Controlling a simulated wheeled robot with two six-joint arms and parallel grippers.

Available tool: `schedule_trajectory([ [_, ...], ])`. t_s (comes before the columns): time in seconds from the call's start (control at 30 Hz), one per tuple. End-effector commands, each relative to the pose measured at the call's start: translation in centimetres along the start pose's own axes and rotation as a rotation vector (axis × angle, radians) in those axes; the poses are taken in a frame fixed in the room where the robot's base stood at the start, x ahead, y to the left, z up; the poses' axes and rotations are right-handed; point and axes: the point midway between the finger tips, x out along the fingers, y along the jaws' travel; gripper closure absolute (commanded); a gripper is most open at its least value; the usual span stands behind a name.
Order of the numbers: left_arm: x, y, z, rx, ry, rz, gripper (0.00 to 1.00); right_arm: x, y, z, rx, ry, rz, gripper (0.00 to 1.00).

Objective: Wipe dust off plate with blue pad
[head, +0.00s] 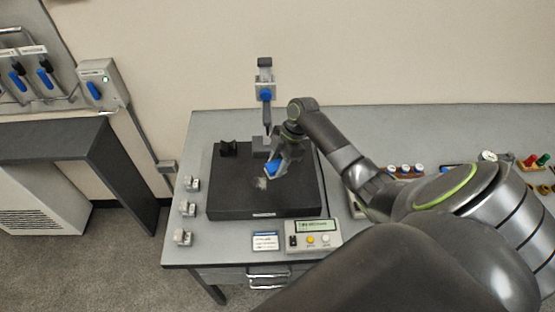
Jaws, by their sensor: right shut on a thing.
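A black plate (233,193) lies on the grey table, with a pale patch of dust (261,183) near its middle. My right gripper (276,165) is above the plate, pointing down, and is shut on the blue pad (271,168). The pad is just above and to the right of the dust patch in the picture; I cannot tell whether it touches the plate. The gripper hides part of the pad. My left gripper is not in the head view.
A measuring column with a blue part (266,95) rises behind the gripper. A small black block (228,148) stands on the plate's back left. Several metal clamps (186,208) line the table's left side. A control box (314,236) sits in front. Small coloured items stand at right.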

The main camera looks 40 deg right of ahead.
Motion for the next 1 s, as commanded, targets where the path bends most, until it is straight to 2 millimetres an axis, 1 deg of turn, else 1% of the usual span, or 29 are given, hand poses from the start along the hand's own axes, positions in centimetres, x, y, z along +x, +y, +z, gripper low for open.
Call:
schedule_trajectory([
  [0.23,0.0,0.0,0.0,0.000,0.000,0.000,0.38,-0.4,0.0,-0.1,-0.001,0.000,0.001,0.86],
  [0.5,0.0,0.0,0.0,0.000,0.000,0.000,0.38,-2.5,0.1,-1.0,-0.001,-0.002,0.002,0.86],
  [0.57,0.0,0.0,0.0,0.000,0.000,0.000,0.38,-2.7,0.0,-1.1,-0.002,-0.001,0.001,0.86],
  [1.0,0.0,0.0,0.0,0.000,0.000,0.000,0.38,-2.8,0.0,-1.1,0.000,0.000,0.000,0.86],
])
